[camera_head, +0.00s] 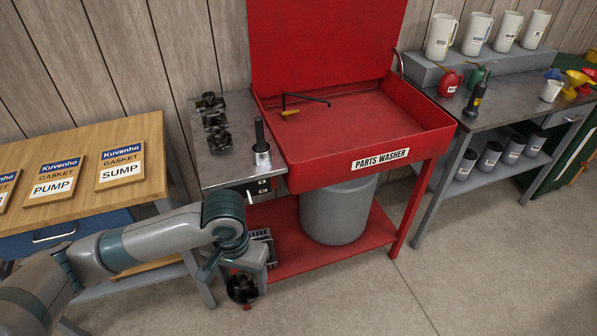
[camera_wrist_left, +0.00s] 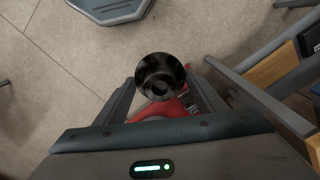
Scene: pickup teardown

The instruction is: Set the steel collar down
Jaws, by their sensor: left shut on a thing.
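The steel collar (camera_head: 242,288) is a dark, glossy round part held low over the floor, at the front left of the parts washer. In the left wrist view the collar (camera_wrist_left: 160,76) shows end-on, with a dark recess in its middle, between the two fingers. My left gripper (camera_head: 241,279) is shut on it and points down, partly hidden by my own wrist. In the left wrist view its fingers (camera_wrist_left: 160,92) stand on either side of the collar. My right gripper is in neither view.
The red parts washer (camera_head: 440,126) has a steel side top (camera_head: 235,178) with several dark parts (camera_head: 214,122) and a black-handled brush in a metal cup (camera_head: 261,156). A grey bucket (camera_head: 340,215) stands on its lower shelf. A wooden bench (camera_head: 75,205) stands left. The floor right is clear.

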